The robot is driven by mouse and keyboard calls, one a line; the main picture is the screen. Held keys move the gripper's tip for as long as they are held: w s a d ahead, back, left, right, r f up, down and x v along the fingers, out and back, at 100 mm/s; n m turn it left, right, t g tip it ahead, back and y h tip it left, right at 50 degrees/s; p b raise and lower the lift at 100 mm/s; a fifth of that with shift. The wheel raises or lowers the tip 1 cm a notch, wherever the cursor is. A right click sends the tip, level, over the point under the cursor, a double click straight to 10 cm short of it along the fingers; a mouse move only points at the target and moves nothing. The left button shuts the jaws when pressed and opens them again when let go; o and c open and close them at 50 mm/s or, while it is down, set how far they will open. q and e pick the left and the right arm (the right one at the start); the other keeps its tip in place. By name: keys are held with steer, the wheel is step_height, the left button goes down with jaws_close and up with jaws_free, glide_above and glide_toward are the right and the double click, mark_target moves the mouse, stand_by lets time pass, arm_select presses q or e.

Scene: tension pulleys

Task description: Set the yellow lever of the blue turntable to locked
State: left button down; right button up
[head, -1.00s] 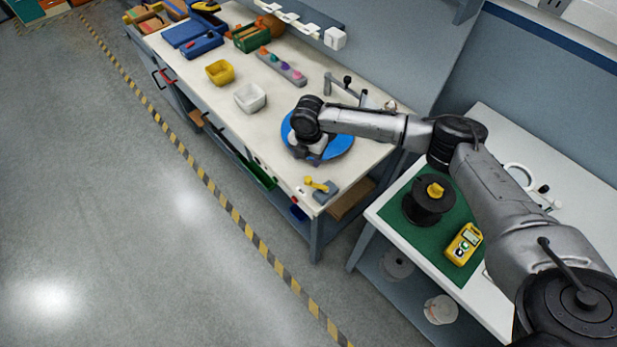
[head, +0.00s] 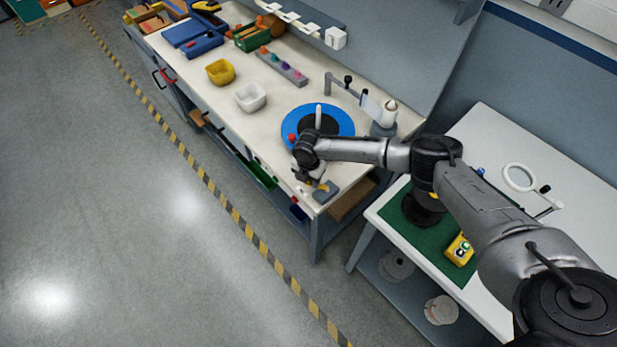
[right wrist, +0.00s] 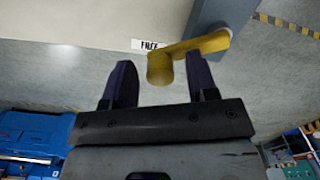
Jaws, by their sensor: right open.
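The blue turntable (head: 343,117) lies on the white workbench, with a dark centre and a white upright piece on it. The yellow lever (head: 323,186) sits on a grey-blue base (head: 325,193) at the bench's front corner, partly hidden by my right gripper in the head view. In the right wrist view the yellow lever (right wrist: 195,47) has its knob end beside a label (right wrist: 150,45) reading "FREE". My right gripper (right wrist: 158,80) is open, its two fingers on either side of the knob end; contact cannot be told. My left gripper is out of view.
A white bin (head: 250,97) and a yellow bin (head: 220,72) stand left of the turntable. A small red knob (head: 292,138) is near its edge. A white bottle (head: 388,112) stands behind. A side table with a green mat (head: 407,228) is at right.

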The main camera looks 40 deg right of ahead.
steer(key=shift+c, duration=0.4)
jaws_close()
